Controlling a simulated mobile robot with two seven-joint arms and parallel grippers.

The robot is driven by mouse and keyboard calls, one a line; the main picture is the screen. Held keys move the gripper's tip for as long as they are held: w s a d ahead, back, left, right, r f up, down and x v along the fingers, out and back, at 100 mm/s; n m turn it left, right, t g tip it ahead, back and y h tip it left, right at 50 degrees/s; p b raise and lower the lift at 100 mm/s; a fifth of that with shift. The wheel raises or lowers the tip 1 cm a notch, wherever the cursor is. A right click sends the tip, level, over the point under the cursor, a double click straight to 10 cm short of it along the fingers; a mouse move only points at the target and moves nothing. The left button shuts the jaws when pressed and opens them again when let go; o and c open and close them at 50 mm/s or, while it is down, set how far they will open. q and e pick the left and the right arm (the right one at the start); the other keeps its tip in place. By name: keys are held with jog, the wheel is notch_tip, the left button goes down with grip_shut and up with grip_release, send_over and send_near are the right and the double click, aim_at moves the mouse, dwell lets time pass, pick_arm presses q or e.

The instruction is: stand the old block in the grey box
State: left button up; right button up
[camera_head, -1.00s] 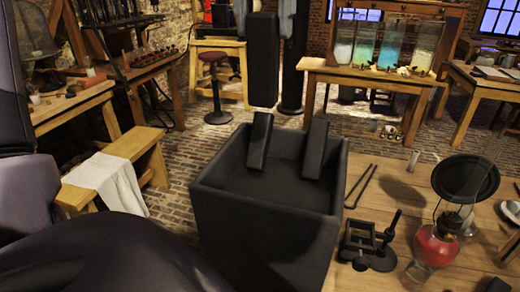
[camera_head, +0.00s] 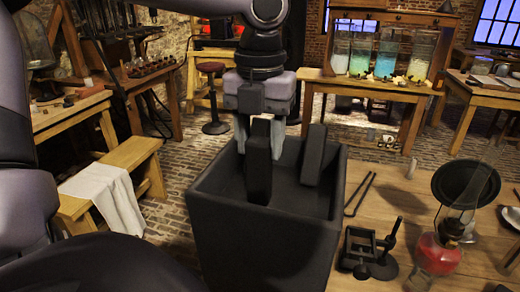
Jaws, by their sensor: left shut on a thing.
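The grey box (camera_head: 262,243), very dark and open at the top, stands at the near left end of the wooden table. My left gripper (camera_head: 259,138) comes down from above, its pale fingers shut on the upper end of a dark block, the old block (camera_head: 258,172). The block is nearly upright inside the box's opening, toward the left. I cannot tell whether its foot touches the floor of the box. A second dark piece (camera_head: 313,156) leans, slightly tilted, in the right part of the box. My right gripper is not in view.
A black clamp stand (camera_head: 370,250), thin rods (camera_head: 360,194) and a red lamp (camera_head: 438,252) are on the table right of the box. A bench with a white cloth (camera_head: 103,192) stands at left. Glass jars (camera_head: 386,54) stand on a far table.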

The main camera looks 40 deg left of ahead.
pick_arm(q)
jog(key=shift+f, duration=1.05)
jog(key=shift+f+b, duration=0.25)
jog(key=shift+b, duration=0.05)
jog(key=o, duration=1.2)
jog(key=shift+r, duration=0.1)
jog(key=shift+r, duration=0.1)
notch_tip(320, 180, up, 12)
jog(key=shift+r+p, duration=0.1)
jog(key=shift+p, duration=0.3)
